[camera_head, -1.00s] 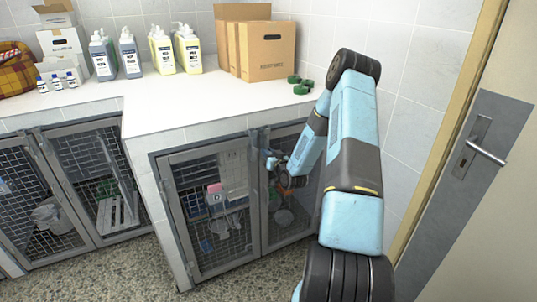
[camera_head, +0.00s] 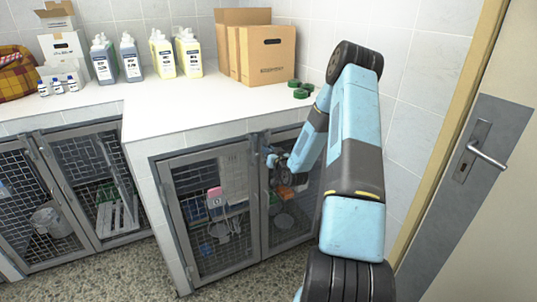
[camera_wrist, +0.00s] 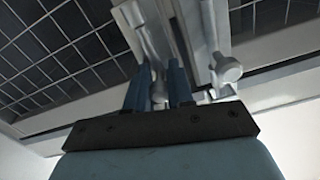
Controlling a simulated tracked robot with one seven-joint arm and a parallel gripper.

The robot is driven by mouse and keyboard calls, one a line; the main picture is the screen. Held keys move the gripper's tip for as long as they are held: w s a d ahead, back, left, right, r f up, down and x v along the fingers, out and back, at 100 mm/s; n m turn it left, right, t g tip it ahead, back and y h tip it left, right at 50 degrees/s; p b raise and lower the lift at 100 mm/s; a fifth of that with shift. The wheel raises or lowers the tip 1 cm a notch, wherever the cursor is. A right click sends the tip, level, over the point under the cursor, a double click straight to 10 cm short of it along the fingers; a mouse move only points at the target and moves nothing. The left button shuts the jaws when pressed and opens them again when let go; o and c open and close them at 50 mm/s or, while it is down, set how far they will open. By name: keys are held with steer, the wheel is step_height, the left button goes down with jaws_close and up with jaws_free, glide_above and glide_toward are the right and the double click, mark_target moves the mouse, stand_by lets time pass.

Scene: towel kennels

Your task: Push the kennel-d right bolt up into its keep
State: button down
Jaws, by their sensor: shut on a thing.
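My gripper (camera_head: 271,160) is at the upper part of this meeting line. In the wrist view my dark blue fingers (camera_wrist: 157,88) are closed around the right bolt (camera_wrist: 157,93), whose knob shows partly between them. A second bolt knob (camera_wrist: 227,69) stands free beside them. The fingers and my wrist hide much of the held bolt, and its keep is not clear.
A white counter (camera_head: 190,105) overhangs close above the doors. It carries a cardboard box (camera_head: 265,55), several pump bottles (camera_head: 162,54) and green lids (camera_head: 301,90). More mesh kennels (camera_head: 40,200) are at left. A grey door with a handle (camera_head: 487,152) is at right.

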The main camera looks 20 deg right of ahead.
steer(key=shift+d+r, duration=0.1)
steer(key=shift+r, duration=0.1)
steer(key=c, duration=1)
jaws_free()
steer(key=s, duration=1.3)
steer(key=shift+s+d+f, duration=0.15)
steer(key=shift+s+d, duration=0.1)
steer(key=shift+s, duration=0.15)
